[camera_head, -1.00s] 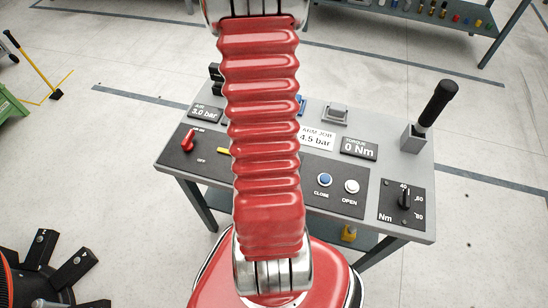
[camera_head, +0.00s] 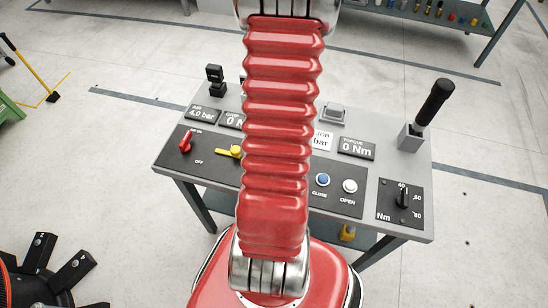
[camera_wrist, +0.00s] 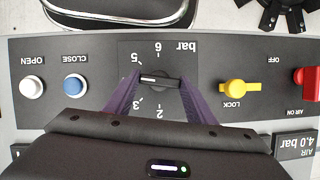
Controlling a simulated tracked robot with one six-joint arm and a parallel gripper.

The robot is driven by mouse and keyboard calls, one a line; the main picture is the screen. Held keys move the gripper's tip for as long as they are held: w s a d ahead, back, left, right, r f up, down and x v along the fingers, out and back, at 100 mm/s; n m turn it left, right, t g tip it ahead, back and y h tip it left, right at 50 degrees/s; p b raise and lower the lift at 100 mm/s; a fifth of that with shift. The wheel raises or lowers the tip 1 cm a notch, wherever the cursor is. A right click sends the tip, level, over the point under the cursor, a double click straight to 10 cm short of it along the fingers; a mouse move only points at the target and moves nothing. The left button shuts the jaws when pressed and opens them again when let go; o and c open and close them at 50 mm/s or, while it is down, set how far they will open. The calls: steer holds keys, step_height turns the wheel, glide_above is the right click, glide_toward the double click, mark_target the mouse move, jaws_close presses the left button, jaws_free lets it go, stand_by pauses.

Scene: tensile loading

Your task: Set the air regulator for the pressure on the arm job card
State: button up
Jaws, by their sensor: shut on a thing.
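In the wrist view my gripper (camera_wrist: 159,79) has its two purple fingers closed on the ends of the black air regulator knob (camera_wrist: 165,83). The knob's white mark points left on the bar dial, between the 3 and the 5; the finger covers the number there. The air display (camera_head: 202,112) reads 4.0 bar in the head view, and it also shows in the wrist view (camera_wrist: 296,146). The arm job card (camera_head: 321,140) is partly hidden by my arm, its number covered now; it read 4.5 bar a second ago. My gripper is hidden in the head view.
The panel (camera_head: 410,220) also holds a red air lever (camera_head: 186,143) at ON, a yellow lock lever (camera_head: 229,152), a blue CLOSE button (camera_head: 321,180), a white OPEN button (camera_head: 350,186) and an Nm knob (camera_head: 403,198). The torque display (camera_head: 357,149) reads 0 Nm.

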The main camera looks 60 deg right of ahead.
steer(key=shift+s+m+t, duration=0.1)
steer(key=shift+m+t, duration=0.3)
steer(key=shift+m, duration=0.8)
steer(key=o, duration=1)
steer(key=shift+o, duration=0.2)
steer(key=v, duration=1.3)
steer(key=shift+r, duration=0.4)
